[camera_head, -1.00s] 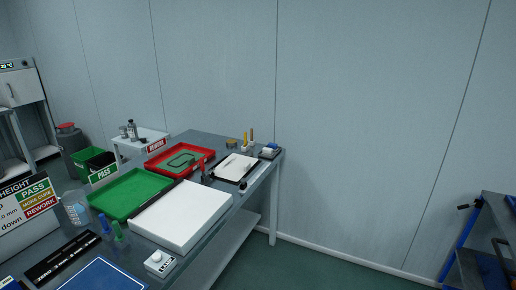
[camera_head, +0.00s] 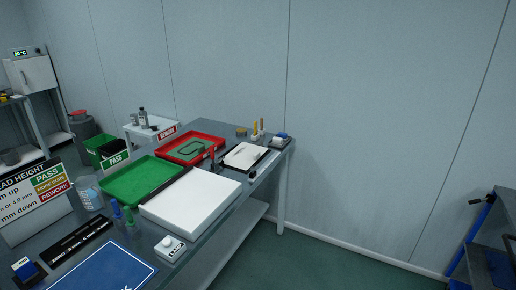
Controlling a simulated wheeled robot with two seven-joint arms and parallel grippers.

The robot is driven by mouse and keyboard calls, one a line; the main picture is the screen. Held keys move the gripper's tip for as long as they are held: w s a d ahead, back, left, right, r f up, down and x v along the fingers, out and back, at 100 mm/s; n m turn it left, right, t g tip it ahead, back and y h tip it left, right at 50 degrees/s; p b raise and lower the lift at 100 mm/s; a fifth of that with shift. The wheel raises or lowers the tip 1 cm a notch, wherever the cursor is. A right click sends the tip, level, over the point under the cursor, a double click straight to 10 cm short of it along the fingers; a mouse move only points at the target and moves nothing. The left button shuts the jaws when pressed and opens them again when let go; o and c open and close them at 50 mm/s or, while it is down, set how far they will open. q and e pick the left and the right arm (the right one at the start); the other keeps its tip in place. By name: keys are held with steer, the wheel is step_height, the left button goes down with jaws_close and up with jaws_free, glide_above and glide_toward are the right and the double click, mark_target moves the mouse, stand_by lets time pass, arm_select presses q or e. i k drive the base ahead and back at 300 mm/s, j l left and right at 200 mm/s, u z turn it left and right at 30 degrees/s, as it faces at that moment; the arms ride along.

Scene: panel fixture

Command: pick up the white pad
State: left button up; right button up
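A large white pad (camera_head: 191,202), a thick flat slab, lies on the grey workbench (camera_head: 202,246). It is right of the green tray and in front of the red tray. A smaller white sheet or board (camera_head: 245,156) with dark edges lies farther back, near the bench's far right end. Neither gripper shows in the head view, and nothing touches the large white slab.
A green tray (camera_head: 142,181), a red tray (camera_head: 192,147), small bottles and a white knob box (camera_head: 170,247) crowd the bench. A sign board (camera_head: 38,205) stands at left. A blue-framed cart (camera_head: 480,240) is at far right. The floor between is clear.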

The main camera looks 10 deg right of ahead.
mark_target(276, 141)
steer(key=i+l+u, duration=0.25)
steer(key=i+l, duration=0.15)
steer(key=l, duration=0.2)
steer(key=i+l+u, duration=0.1)
steer(key=l, duration=0.25)
steer(key=i+l+u, duration=0.1)
steer(key=l, duration=0.25)
steer(key=i+l+u, duration=0.1)
steer(key=i+l, duration=0.15)
steer(key=l, duration=0.1)
